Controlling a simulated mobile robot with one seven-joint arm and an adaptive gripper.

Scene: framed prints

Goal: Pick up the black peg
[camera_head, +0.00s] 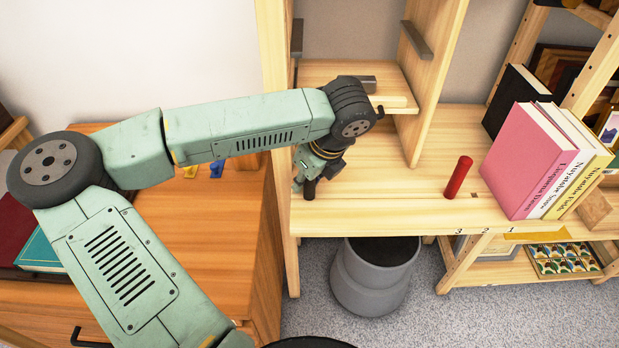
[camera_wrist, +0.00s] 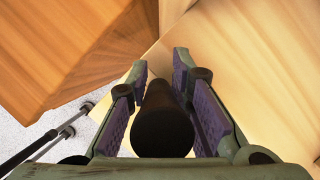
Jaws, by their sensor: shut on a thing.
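The black peg (camera_wrist: 162,125) stands between the two fingers of my gripper (camera_wrist: 160,95) in the wrist view, its round end toward the camera. The purple-padded fingers are shut on it from both sides. In the head view, the peg's dark lower part (camera_head: 309,189) shows below my gripper (camera_head: 307,180), near the left front of the wooden shelf board (camera_head: 400,205). I cannot tell whether the peg touches the board.
A red peg (camera_head: 458,177) stands on the board to the right. Books (camera_head: 530,160) stand further right. A grey bin (camera_head: 375,275) is below the shelf. The board's middle is clear.

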